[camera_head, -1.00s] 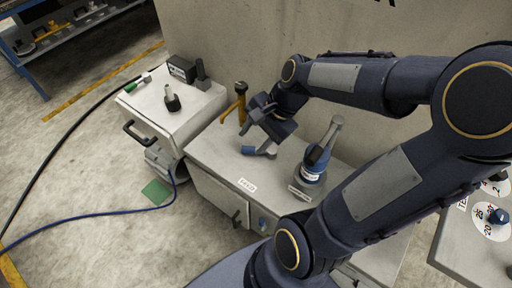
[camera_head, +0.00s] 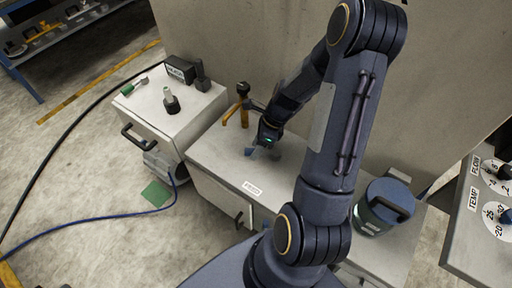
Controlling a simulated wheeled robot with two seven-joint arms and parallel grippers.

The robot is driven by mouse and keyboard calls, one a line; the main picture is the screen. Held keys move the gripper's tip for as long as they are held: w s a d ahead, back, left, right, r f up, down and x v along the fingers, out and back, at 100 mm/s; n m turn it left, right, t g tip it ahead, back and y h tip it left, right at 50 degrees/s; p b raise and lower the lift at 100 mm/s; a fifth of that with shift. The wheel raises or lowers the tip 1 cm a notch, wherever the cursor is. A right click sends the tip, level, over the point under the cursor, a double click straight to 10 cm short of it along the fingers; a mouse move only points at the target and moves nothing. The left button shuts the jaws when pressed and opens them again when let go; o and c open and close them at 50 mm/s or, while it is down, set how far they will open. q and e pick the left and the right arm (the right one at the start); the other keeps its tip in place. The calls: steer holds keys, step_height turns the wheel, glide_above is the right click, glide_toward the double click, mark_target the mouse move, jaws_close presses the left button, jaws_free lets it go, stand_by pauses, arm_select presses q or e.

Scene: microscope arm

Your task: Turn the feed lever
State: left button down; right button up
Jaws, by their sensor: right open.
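A white FEED label (camera_head: 252,188) sits on the front edge of the grey cabinet top (camera_head: 212,150). Behind it, a small blue-ended grey piece (camera_head: 250,152), possibly the feed lever, lies low on the top. My right gripper (camera_head: 266,146) is open and points down at this piece, partly covering it. I cannot tell whether they touch. A yellow-orange upright fitting with a dark knob (camera_head: 242,89) stands just behind the gripper. My left gripper is not in view.
A blue-lidded canister (camera_head: 384,205) stands right of my arm. A panel with FLOW and TEMP dials (camera_head: 497,218) is at far right. A white cabinet (camera_head: 150,122) with a dark handle stands left. A concrete wall (camera_head: 240,40) closes the back. The floor at left holds hoses.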

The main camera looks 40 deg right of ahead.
steer(key=shift+a+f, duration=0.15)
steer(key=shift+f, duration=0.2)
jaws_close()
